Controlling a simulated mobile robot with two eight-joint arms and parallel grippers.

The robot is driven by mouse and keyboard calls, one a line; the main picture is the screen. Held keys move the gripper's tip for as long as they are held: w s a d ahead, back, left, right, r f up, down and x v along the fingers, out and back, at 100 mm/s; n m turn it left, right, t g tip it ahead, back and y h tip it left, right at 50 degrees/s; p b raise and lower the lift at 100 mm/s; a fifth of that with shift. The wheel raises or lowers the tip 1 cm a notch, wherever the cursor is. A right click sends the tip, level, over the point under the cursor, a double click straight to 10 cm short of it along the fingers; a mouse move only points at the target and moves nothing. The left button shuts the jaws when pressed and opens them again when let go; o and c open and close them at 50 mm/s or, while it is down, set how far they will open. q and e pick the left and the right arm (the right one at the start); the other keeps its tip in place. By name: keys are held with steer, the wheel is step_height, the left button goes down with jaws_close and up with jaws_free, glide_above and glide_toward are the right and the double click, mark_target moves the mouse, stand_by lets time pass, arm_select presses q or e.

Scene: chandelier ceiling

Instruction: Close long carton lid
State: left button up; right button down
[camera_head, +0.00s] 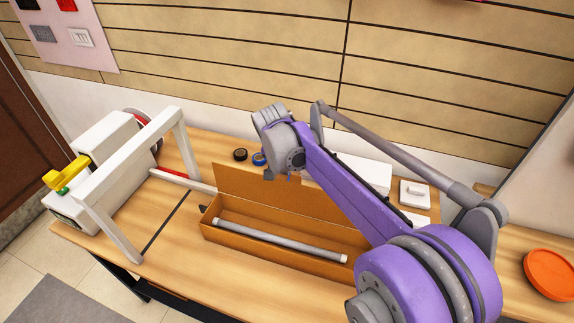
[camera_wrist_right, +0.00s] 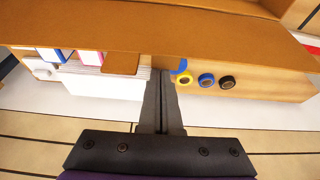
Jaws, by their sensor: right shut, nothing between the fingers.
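The long brown carton (camera_head: 245,243) lies open on the table, with a long grey tube (camera_head: 280,240) inside it. Its lid (camera_head: 245,187) stands up along the carton's back edge; its right part is hidden behind my purple right arm. In the right wrist view the lid (camera_wrist_right: 160,38) crosses the top as a wide brown band. My right gripper (camera_wrist_right: 162,78) is shut and empty, its tips close to the lid's edge; I cannot tell if they touch. In the head view the right hand is at the lid's back side, fingertips mostly hidden. My left gripper is not in view.
A white machine with a frame (camera_head: 140,170) and yellow part stands on the table's left. Tape rolls (camera_head: 240,155) and white boxes (camera_head: 365,175) sit behind the carton near the panelled wall. An orange round lid (camera_head: 550,272) lies at far right. Bare table (camera_head: 180,240) shows left of the carton.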

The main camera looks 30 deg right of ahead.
steer(key=s+a+t+h, duration=0.1)
steer(key=a, duration=0.1)
steer(key=s+a+t+h, duration=0.1)
steer(key=s+a, duration=0.1)
steer(key=shift+s+a+t+h+b, duration=0.1)
steer(key=shift+s+t+h+b, duration=0.2)
steer(key=shift+h+b, duration=0.1)
arm_select(q)
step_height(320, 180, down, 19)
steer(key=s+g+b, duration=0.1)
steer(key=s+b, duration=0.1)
steer(key=b, duration=1.3)
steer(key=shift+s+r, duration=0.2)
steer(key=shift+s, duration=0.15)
arm_select(e)
steer(key=s+a+f+t+h, duration=0.7)
steer(key=s+a+f+h, duration=0.1)
steer(key=f, duration=0.3)
steer(key=shift+s+a+f+h, duration=0.3)
steer(key=shift+a+f, duration=0.1)
steer(key=shift+a, duration=0.35)
steer(key=shift+f, duration=0.1)
